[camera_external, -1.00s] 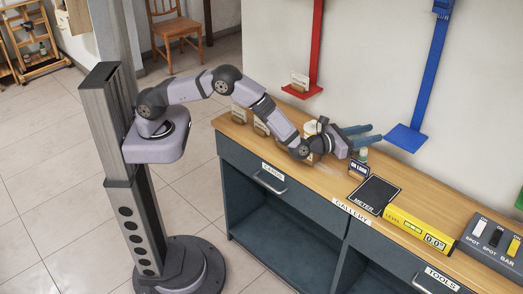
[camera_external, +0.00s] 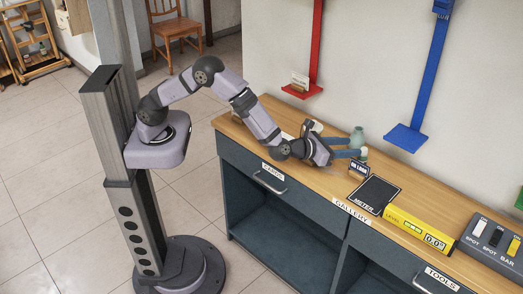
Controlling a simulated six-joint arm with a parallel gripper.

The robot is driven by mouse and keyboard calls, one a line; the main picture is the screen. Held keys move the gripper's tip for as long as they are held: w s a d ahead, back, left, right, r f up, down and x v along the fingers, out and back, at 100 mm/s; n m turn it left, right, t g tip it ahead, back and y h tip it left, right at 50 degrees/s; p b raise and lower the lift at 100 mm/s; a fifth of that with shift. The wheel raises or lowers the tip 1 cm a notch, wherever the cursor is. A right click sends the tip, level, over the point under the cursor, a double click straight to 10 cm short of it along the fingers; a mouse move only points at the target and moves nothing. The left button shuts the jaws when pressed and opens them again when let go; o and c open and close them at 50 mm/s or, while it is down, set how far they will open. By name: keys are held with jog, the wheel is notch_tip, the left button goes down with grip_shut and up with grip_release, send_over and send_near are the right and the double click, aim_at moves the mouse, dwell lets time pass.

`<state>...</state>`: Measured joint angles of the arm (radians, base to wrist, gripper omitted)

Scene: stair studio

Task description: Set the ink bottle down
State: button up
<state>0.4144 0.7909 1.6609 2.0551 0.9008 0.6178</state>
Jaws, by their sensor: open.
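My gripper (camera_external: 357,147) is open, low over the wooden counter, with its two blue-grey fingers pointing right. A small bottle with a pale top (camera_external: 363,153) stands at the lower fingertip, behind the black ON LOAN sign (camera_external: 358,168); it may be the ink bottle, but it is too small to be sure. A rounded grey-green vase-like vessel (camera_external: 357,133) stands just beyond the upper finger. I cannot tell whether the fingers touch either one. Nothing is visibly held between the fingers.
The counter (camera_external: 325,181) also carries a black METER mat (camera_external: 374,194), a yellow LEVEL box (camera_external: 417,228) and a grey switch panel (camera_external: 492,243). A white round item (camera_external: 317,126) stands behind my wrist. Red (camera_external: 302,91) and blue (camera_external: 406,139) wall shelves are behind.

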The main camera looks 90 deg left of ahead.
aim_at(362, 160)
jog(key=shift+g, duration=0.3)
jog(key=shift+w+a+f+p, duration=0.4)
jog(key=shift+w+f, duration=0.15)
jog(key=shift+w, duration=0.25)
jog(key=shift+w+a+f+p, duration=0.3)
jog(key=shift+w+f+p, duration=0.2)
jog(key=shift+w, duration=0.25)
jog(key=shift+w+a+f+p, duration=0.35)
jog(key=shift+w+f, duration=0.2)
jog(key=shift+w, duration=0.25)
grip_shut()
